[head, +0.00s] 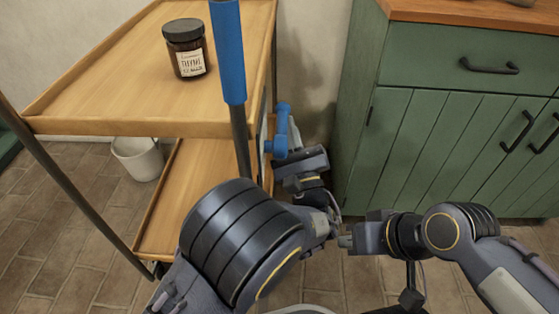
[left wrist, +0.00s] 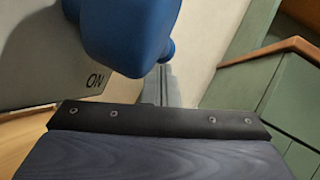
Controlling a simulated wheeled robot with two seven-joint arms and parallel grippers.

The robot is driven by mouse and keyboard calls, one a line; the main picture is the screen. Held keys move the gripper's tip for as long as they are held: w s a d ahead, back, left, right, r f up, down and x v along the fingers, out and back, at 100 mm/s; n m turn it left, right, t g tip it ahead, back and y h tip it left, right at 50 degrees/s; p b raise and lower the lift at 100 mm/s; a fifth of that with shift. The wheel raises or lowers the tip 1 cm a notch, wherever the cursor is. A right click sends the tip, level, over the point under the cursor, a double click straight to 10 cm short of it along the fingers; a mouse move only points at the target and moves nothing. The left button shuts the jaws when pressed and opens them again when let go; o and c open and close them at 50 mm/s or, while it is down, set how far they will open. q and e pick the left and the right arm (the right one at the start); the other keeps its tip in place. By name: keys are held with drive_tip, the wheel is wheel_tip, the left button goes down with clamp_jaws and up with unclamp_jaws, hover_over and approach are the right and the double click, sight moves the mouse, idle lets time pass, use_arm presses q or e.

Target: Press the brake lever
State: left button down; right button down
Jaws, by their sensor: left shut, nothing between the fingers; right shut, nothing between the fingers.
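The blue brake lever (head: 281,125) is on the side of the wooden cart, just right of its upright post. In the left wrist view the blue lever (left wrist: 130,35) fills the top middle, close to the camera, over a pale plate (left wrist: 40,65) marked "ON". My left gripper (head: 301,158) is just below and right of the lever in the head view. Its fingers are shut and empty, partly hidden by the hand; I cannot tell whether they touch the lever. My right gripper (head: 345,239) is shut and empty, low in front of the green cabinet.
The cart's top shelf (head: 110,80) carries a dark jar (head: 186,48). A blue-sleeved upright handle (head: 228,50) rises in front of it. A white bucket (head: 138,158) stands behind the cart. The green cabinet (head: 420,150) stands to the right, with a narrow gap between.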

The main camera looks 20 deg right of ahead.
use_arm(q)
wheel_tip(320, 180, up, 3)
drive_tip(key=n+t+y, duration=0.2)
drive_tip(key=shift+w+f+t, duration=0.1)
drive_tip(key=shift+f+t, duration=0.1)
drive_tip(key=shift+t, duration=0.1)
drive_tip(key=shift+r+p, duration=0.25)
drive_tip(key=shift+p, duration=0.15)
drive_tip(key=shift+r, duration=0.15)
